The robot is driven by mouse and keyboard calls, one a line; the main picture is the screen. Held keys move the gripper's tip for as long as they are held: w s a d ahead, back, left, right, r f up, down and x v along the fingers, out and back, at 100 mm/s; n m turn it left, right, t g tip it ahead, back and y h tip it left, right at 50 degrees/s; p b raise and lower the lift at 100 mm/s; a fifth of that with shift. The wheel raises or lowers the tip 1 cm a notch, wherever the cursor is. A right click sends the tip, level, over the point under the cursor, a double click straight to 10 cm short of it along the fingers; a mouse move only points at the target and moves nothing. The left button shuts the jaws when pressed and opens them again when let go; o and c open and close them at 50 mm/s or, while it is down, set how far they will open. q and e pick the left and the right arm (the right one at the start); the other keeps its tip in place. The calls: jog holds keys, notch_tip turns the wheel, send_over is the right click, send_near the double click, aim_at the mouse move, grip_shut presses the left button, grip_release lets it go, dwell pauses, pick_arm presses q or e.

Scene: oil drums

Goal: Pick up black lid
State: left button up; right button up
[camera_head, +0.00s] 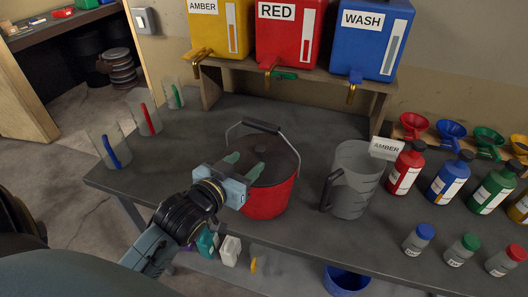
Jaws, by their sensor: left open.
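The black lid (284,158) appears as a dark round top on the red bucket (268,203), which stands on the dark workbench with its handle raised. My left gripper (245,164) is open, with its two green fingers apart over the left part of the lid. Nothing shows between the fingers. I cannot tell whether they touch the lid. The gripper hides the lid's near left edge and part of the bucket. My right gripper is not in view.
A clear jug (353,180) labelled AMBER stands right of the bucket. Amber, red and blue dispensers (372,37) sit on a shelf behind. Several bottles (447,183), funnels and small jars fill the right side. Clear beakers (110,148) stand at left. The bench (222,122) is bare behind the bucket.

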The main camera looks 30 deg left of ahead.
aim_at(264, 146)
pick_arm(q)
jog(key=x, duration=0.5)
jog(key=shift+w+f, duration=0.1)
jog(key=shift+w, duration=0.3)
jog(key=shift+p+x, duration=0.45)
jog(key=shift+x, duration=1.9)
jog(key=shift+s+a, duration=0.1)
jog(key=shift+a, duration=0.05)
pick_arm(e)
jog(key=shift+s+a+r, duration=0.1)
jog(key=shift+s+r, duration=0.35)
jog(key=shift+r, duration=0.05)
pick_arm(q)
jog(key=shift+c, duration=0.4)
jog(key=c, duration=1)
grip_shut()
